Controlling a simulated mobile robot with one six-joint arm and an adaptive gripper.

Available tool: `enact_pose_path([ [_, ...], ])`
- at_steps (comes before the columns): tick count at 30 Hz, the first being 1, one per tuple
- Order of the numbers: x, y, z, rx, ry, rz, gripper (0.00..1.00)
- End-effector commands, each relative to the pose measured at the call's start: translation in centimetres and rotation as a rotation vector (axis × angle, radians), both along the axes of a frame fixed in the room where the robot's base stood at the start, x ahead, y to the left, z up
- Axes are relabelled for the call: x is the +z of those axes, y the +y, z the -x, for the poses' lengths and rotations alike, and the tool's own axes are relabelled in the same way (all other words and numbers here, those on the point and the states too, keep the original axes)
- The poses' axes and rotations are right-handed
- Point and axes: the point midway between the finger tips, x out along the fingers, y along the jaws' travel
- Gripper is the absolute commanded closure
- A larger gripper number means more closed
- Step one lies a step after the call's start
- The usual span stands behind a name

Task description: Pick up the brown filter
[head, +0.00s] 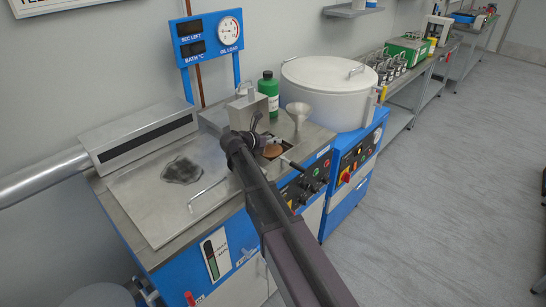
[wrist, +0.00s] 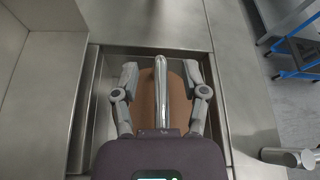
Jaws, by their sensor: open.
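The brown filter (wrist: 146,76) lies in a recessed square well in the metal bench top. In the wrist view a shiny metal bar, which looks like its handle (wrist: 160,78), runs over its middle. My gripper (wrist: 164,85) is open above it, one finger on each side of the bar and apart from it. My gripper's body hides the near part of the filter. In the head view a bit of the filter (head: 272,151) shows beside my gripper (head: 257,130), and my arm hides much of the area.
A metal box (head: 247,107), a green bottle (head: 268,92) and a funnel (head: 298,113) stand close around the well. A large white lidded drum (head: 322,90) is to the right. A flat metal lid (head: 165,185) with a handle lies left.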

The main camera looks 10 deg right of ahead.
Motion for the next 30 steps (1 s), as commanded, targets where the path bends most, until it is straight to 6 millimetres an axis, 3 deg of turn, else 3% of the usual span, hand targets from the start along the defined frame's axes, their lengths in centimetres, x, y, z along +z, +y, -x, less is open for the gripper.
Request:
enact_pose_path([
  [1, 0.0, 0.0, 0.0, 0.000, 0.000, 0.000, 0.46],
  [6, 0.0, 0.0, 0.0, 0.000, 0.000, 0.000, 0.97],
  [7, 0.0, 0.0, 0.0, 0.000, 0.000, 0.000, 1.00],
  [22, 0.2, 0.0, 0.0, 0.000, 0.000, 0.000, 1.00],
  [30, 1.5, 0.0, 0.0, 0.000, 0.000, 0.000, 1.00],
])
